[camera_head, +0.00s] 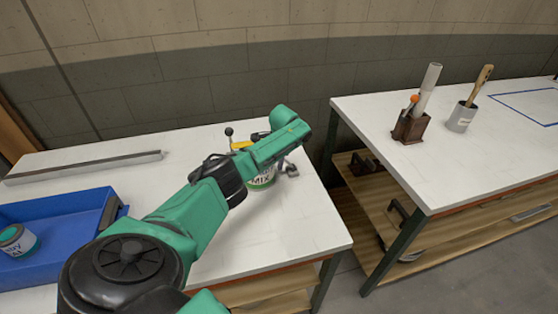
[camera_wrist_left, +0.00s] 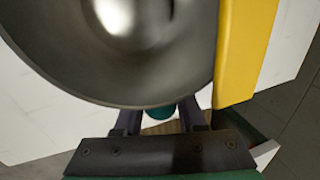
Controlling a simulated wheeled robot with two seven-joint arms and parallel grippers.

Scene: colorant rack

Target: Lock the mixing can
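The mixing can (camera_head: 263,180), with a MIX label and a green band, stands on the left table, partly hidden by my left arm. A yellow part (camera_head: 241,145) and a black-knobbed lever (camera_head: 229,131) show just behind the arm. A grey metal piece (camera_head: 290,169) is beside the can. In the left wrist view, a large round grey metal surface (camera_wrist_left: 60,50) and a yellow bar (camera_wrist_left: 243,50) fill the upper part. My left gripper (camera_wrist_left: 160,118) has its dark fingers apart, below the round surface; a teal patch shows between them. My right gripper is out of view.
A blue tray (camera_head: 75,222) with a labelled can (camera_head: 17,240) is at the left. A metal bar (camera_head: 85,168) lies at the table's back. The right table (camera_head: 470,160) holds a brown holder (camera_head: 409,127) and a cup (camera_head: 461,118) with a brush. A gap separates the tables.

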